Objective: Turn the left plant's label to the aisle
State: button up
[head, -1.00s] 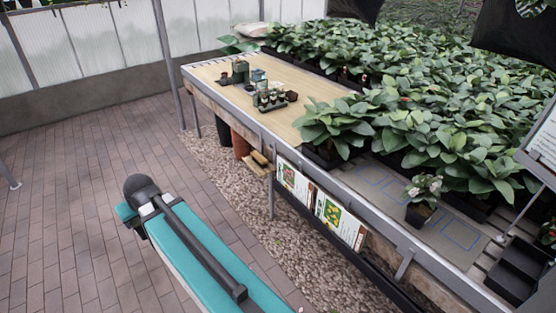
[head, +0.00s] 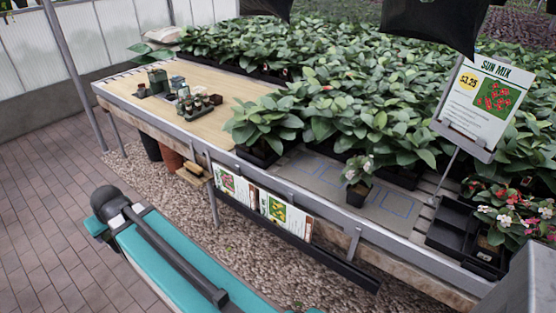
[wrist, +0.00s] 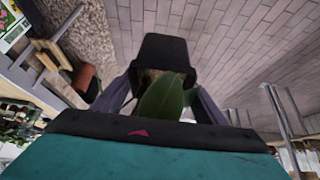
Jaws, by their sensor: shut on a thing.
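My gripper (wrist: 163,82) is shut on a potted plant in the wrist view. The plant has a dark pot (wrist: 164,50) and a broad green leaf (wrist: 166,98); no label shows on the side I see. Brick paving lies behind it. The gripper is outside the head view. A small white-flowered plant (head: 357,172) in a dark pot stands upright on the grey mat (head: 393,212) on the bench. No label can be made out on it. Blue outlined rectangles (head: 312,167) are marked on the mat to its left, with no pot on them.
Dense leafy plants (head: 340,110) fill the back of the bench. A SUN MIX sign (head: 486,100), a black tray (head: 452,226) and red and white flowers (head: 515,208) are at the right. Display cards (head: 265,205) hang on the front. Small pots (head: 195,103) stand left; bare wood is beside them.

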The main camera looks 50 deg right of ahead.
jog(key=w+d+m+g+h+p, duration=0.15)
jog(key=d+m, duration=0.35)
jog(key=d, duration=1.4)
jog(key=s+d+f+m+g+h, duration=0.1)
jog(key=s+d+m, duration=0.2)
jog(key=d, duration=0.8)
jog(key=s+d+f+m+g+h+p, duration=0.1)
jog(key=s+d, duration=0.4)
jog(key=d, duration=0.7)
jog(key=s+d+f+m+g+h, duration=0.1)
jog(key=s+d+m, duration=0.3)
jog(key=d, duration=0.8)
jog(key=shift+s+d+m+h+p, duration=0.15)
jog(key=shift+m+h+p, duration=0.15)
jog(key=shift+h, duration=0.25)
jog(key=s+d+m, duration=0.1)
jog(key=s+d, duration=0.3)
jog(key=d, duration=0.1)
jog(key=s+d+f+m+g, duration=0.1)
jog(key=s+d+m, duration=0.1)
jog(key=s+d, duration=0.2)
jog(key=s+d+m+g+p, duration=0.1)
jog(key=s+d, duration=0.3)
jog(key=d, duration=0.1)
jog(key=shift+s+d+f+h, duration=0.15)
jog(key=shift+s+d+h, duration=0.15)
jog(key=shift+s+h, duration=0.1)
jog(key=shift+c, duration=0.5)
jog(key=shift+p, duration=0.35)
